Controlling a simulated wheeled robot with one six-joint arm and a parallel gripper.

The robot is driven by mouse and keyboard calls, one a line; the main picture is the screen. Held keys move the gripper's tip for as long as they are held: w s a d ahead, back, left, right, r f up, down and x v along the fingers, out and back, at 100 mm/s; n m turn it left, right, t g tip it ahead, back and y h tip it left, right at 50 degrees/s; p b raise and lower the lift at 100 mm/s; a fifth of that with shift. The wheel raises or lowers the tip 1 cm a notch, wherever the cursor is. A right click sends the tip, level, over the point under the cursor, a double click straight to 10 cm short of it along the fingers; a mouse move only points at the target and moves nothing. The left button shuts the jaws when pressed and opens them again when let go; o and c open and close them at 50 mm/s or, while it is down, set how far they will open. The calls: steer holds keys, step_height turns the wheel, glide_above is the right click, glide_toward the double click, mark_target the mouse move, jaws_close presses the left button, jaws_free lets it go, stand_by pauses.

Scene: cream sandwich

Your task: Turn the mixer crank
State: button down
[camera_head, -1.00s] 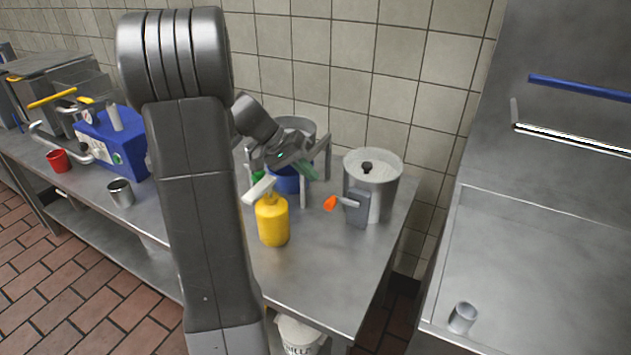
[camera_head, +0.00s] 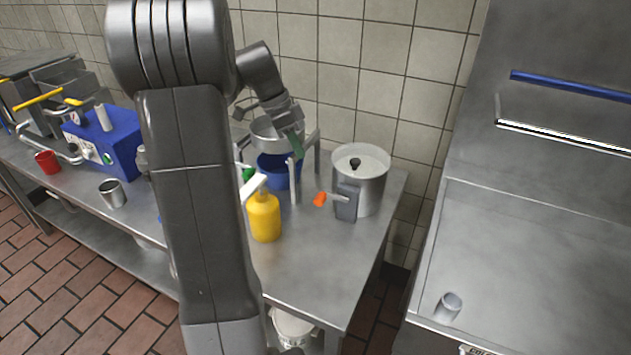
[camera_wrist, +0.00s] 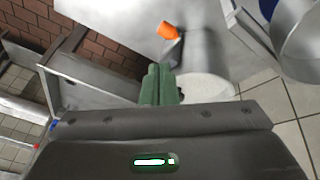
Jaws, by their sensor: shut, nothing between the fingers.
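The mixer is a silver cylinder (camera_head: 372,187) with a pale lid and a black knob, standing upright near the table's right end. Its crank has an orange handle (camera_head: 319,199) that sticks out on the left of a grey side box. In the wrist view the orange handle (camera_wrist: 168,31) is beyond my fingertips, with the mixer's body (camera_wrist: 206,52) to its right. My gripper (camera_head: 298,148) has green fingers, which show in the wrist view (camera_wrist: 160,82) closed together and empty. It is up and behind the handle, left of the mixer, apart from both.
A yellow pump bottle (camera_head: 264,218) stands left of the handle. A blue bowl (camera_head: 275,172) sits in a metal stand (camera_head: 295,185) near my gripper. A blue machine (camera_head: 115,140), a red cup (camera_head: 48,162) and a metal cup (camera_head: 113,195) are farther left. The table front is clear.

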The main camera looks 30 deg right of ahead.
steer(key=d+r+m+t+y+p, duration=0.1)
steer(key=d+r+m+y, duration=0.1)
steer(key=m, duration=0.5)
glide_toward(319, 197)
steer(key=shift+m, duration=0.3)
steer(key=f, duration=0.4)
steer(key=s+d+f, duration=0.1)
steer(key=f, duration=0.1)
steer(key=shift+f, duration=0.4)
steer(key=f+g+h+b, duration=0.1)
steer(key=b, duration=0.1)
steer(key=f+g+b, duration=0.1)
steer(key=w+a+f+g+h+b, duration=0.1)
steer(key=b, duration=0.1)
steer(key=shift+f+h+b, duration=0.3)
steer(key=shift+f, duration=0.1)
steer(key=shift+w, duration=0.1)
